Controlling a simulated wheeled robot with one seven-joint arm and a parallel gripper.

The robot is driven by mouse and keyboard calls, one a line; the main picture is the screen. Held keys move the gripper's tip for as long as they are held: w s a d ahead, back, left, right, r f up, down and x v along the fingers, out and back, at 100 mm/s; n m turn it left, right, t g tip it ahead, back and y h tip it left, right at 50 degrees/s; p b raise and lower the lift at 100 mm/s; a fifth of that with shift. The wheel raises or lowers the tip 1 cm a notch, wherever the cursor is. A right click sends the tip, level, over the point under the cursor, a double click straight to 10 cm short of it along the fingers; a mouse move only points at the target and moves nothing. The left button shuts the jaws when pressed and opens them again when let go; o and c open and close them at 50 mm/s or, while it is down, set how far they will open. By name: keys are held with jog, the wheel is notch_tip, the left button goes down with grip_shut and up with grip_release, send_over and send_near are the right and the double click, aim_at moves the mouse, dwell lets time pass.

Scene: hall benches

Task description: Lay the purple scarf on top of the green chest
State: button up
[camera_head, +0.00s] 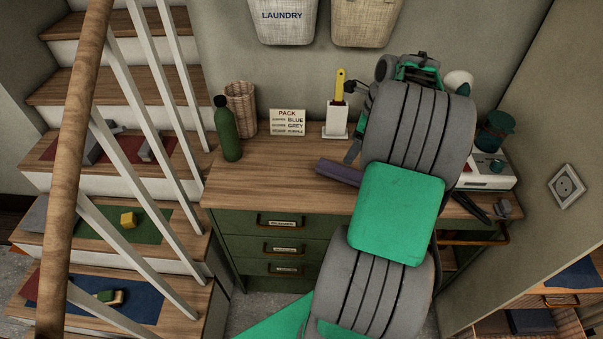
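The green chest (231,247) has a wooden top and a green front with several labelled drawers. A purple folded strip, which looks like the scarf (338,173), shows at the chest's top, just left of my arm. Its right end is hidden behind my green elbow cover. I cannot tell whether it rests on the wood or is held slightly above it. My arm stands in front of the chest and hides most of my gripper (353,150). Only a grey part, probably of the gripper, shows just above the scarf. Its fingertips are hidden.
A green bottle (228,135), a wicker basket (241,105), a PACK sign (287,122) and a white holder with a yellow-handled brush (337,115) stand along the back. A white device (491,172) is right of my arm. Stairs with a railing (70,150) are at left.

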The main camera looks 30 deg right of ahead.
jog(key=w+a+r+n, duration=0.2)
jog(key=a+r+n, duration=0.3)
jog(key=a+n, duration=0.5)
jog(key=s+a+r+n, duration=0.1)
jog(key=s+a+n, duration=0.4)
jog(key=a+n, duration=0.4)
jog(key=s+a+n+t+h, duration=0.1)
jog(key=s+a+n, duration=0.4)
jog(key=a+n, duration=0.4)
jog(key=a, duration=0.3)
jog(key=shift+a+r+t+h, duration=0.2)
jog(key=shift+r+t+h, duration=0.1)
jog(key=shift+r, duration=0.1)
jog(key=shift+c, duration=0.5)
